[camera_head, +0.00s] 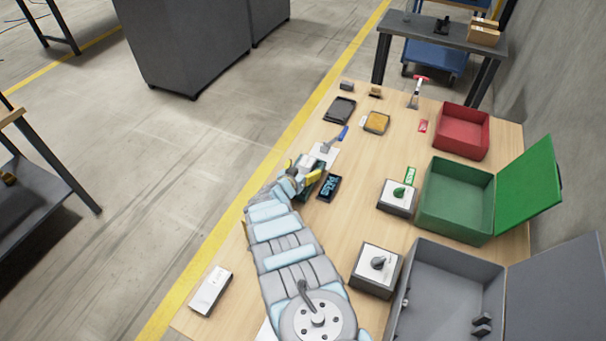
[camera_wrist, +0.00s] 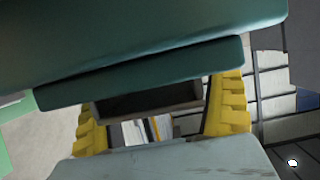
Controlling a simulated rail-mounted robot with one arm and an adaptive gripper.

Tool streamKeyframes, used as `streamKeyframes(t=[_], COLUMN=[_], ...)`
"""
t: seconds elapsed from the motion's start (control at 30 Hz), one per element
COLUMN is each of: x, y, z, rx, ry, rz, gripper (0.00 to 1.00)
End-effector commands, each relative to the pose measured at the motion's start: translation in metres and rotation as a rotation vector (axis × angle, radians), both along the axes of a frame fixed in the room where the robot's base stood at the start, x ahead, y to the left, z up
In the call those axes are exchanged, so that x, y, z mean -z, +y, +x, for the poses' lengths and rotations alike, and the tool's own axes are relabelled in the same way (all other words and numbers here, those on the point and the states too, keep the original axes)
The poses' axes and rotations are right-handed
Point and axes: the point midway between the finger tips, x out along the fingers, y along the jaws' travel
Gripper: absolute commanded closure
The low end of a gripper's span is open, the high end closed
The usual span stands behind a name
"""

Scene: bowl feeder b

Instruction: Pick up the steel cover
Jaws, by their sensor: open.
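My gripper (camera_head: 302,173) has yellow fingers and is over the left part of the wooden table, next to a dark panel with blue markings (camera_head: 329,188). In the wrist view its fingers (camera_wrist: 160,118) are apart. A dark grey, hollow-looking piece (camera_wrist: 150,101) shows between and beyond them; I cannot tell if they touch it. I cannot tell for sure whether this is the steel cover. In the head view the arm hides most of what lies under the gripper. A pale sheet and a blue-handled tool (camera_head: 338,138) lie just beyond it.
On the wooden table (camera_head: 300,110), a red bin (camera_head: 461,131), an open green box (camera_head: 457,200) and an open grey box (camera_head: 440,262) stand at the right. Two knob-topped boxes (camera_head: 376,270) (camera_head: 397,197) stand left of them. A pale block (camera_head: 210,291) lies near the left edge.

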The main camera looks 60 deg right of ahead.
Motion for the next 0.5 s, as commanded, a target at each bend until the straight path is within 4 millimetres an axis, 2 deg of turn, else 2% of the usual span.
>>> streamKeyframes(t=[0.2, 0.43, 0.47, 0.5], x=[-0.0004, -0.0003, -0.0003, -0.0006], y=[-0.0001, 0.0, 0.0, -0.0001], z=[-0.0003, -0.0003, -0.0003, -0.0003], rx=[0.001, 0.001, 0.001, 0.001], ry=[0.0, 0.0, 0.0, 0.0], rz=[0.0, 0.0, 0.0, 0.0], gripper=[0.11, 0.77, 0.82, 0.82])
